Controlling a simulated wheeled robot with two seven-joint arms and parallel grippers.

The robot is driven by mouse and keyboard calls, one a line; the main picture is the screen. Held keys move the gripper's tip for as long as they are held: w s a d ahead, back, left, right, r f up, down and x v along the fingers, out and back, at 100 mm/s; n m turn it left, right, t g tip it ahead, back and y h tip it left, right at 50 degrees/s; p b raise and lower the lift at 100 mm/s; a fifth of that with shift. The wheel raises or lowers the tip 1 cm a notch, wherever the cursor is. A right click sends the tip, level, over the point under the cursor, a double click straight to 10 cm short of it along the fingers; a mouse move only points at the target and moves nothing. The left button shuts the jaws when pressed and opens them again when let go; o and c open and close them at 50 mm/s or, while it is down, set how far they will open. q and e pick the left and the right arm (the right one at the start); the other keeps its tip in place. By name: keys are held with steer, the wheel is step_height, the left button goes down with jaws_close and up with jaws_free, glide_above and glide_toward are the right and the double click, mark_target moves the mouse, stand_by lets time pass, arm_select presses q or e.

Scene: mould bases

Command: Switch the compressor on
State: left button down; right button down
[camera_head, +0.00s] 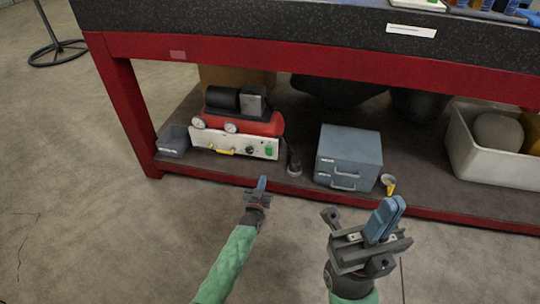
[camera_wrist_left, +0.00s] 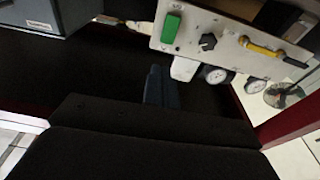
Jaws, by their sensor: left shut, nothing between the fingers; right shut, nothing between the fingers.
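The compressor (camera_head: 243,123) stands on the low shelf under the red workbench, with a red tank, a black motor and two round gauges. Its pale front panel (camera_head: 205,139) carries a green switch (camera_head: 269,151), a dark knob (camera_head: 250,150) and a yellow handle. In the left wrist view the green switch (camera_wrist_left: 171,28) is at the upper middle, beside the knob (camera_wrist_left: 208,42). My left gripper (camera_head: 262,184) is shut and empty, in front of the shelf edge and below the switch, apart from it. My right gripper (camera_head: 385,219) is shut and empty, further right over the floor.
A grey-blue drawer box (camera_head: 348,150) stands right of the compressor, with a small dark object (camera_head: 294,164) between them. A small grey bin (camera_head: 173,140) is left of it. A white crate (camera_head: 490,160) is at right. The red bench beam (camera_head: 300,57) runs above.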

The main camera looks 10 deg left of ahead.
arm_select(q)
steer(key=shift+r, duration=0.2)
stand_by(0.3)
steer(key=b, duration=0.4)
glide_toward(272, 149)
steer(key=w, duration=0.2)
steer(key=w+r, duration=0.1)
steer(key=w, duration=0.2)
steer(key=shift+w, duration=0.15)
steer(key=shift+w+r, duration=0.1)
steer(key=shift+w, duration=0.5)
steer(key=shift+r, duration=0.1)
